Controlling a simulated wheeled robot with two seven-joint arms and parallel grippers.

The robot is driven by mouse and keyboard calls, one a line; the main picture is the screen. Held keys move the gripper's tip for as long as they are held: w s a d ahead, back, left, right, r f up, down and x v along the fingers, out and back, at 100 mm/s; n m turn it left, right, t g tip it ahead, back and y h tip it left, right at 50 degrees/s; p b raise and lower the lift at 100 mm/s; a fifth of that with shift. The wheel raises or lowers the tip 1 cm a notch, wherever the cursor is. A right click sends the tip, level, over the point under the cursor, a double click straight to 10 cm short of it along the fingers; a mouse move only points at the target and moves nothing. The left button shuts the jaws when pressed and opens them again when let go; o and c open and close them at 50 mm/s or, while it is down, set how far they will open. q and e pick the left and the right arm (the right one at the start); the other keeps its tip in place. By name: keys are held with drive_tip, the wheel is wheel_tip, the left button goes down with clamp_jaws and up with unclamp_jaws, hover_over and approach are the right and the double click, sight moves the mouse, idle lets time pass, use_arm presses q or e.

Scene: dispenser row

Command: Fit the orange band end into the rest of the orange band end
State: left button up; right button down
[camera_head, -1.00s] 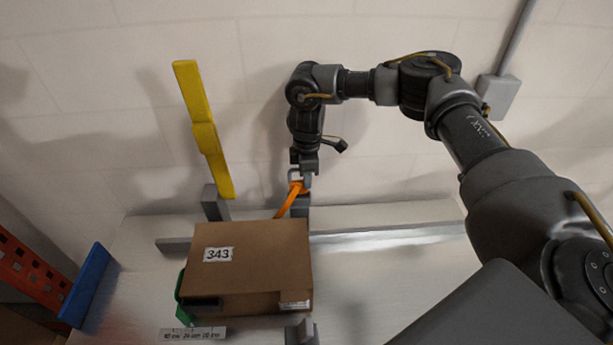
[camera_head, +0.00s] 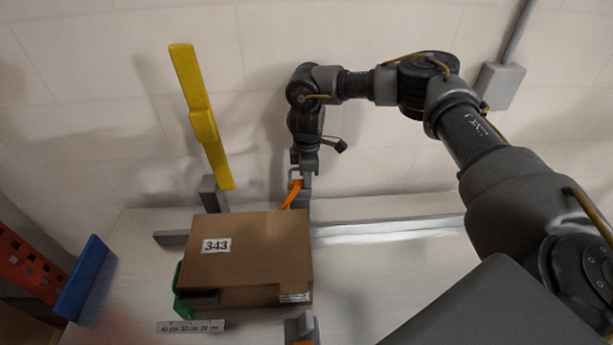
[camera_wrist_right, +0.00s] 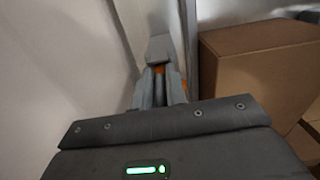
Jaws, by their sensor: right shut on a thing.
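The orange band end (camera_head: 291,195) is a narrow orange strip slanting down behind the cardboard box's far right corner. My right gripper (camera_head: 298,177) is shut on its upper end, close to the wall. In the right wrist view a bit of orange (camera_wrist_right: 158,70) shows between the fingers (camera_wrist_right: 159,88); the fingers and housing hide most of it. A grey block (camera_head: 301,326) stands at the box's near right corner, with a sliver of orange at its foot. I cannot tell whether this is the band's rest. My left gripper is not in view.
The cardboard box (camera_head: 255,245) labelled 343 sits on the pale table, against a green piece (camera_head: 179,290). A yellow upright bar (camera_head: 204,122) rises behind it. A blue panel (camera_head: 84,277) stands left. The tabletop right of the box is clear; a grey rail (camera_head: 388,228) runs behind.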

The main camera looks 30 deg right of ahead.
drive_tip(key=c, duration=1.3)
unclamp_jaws()
drive_tip(key=shift+c, duration=0.2)
drive_tip(key=shift+r, duration=0.1)
drive_tip(key=shift+r, duration=0.25)
wheel_tip(320, 180, up, 10)
drive_tip(key=shift+r+b, duration=0.1)
drive_tip(key=shift+b, duration=0.65)
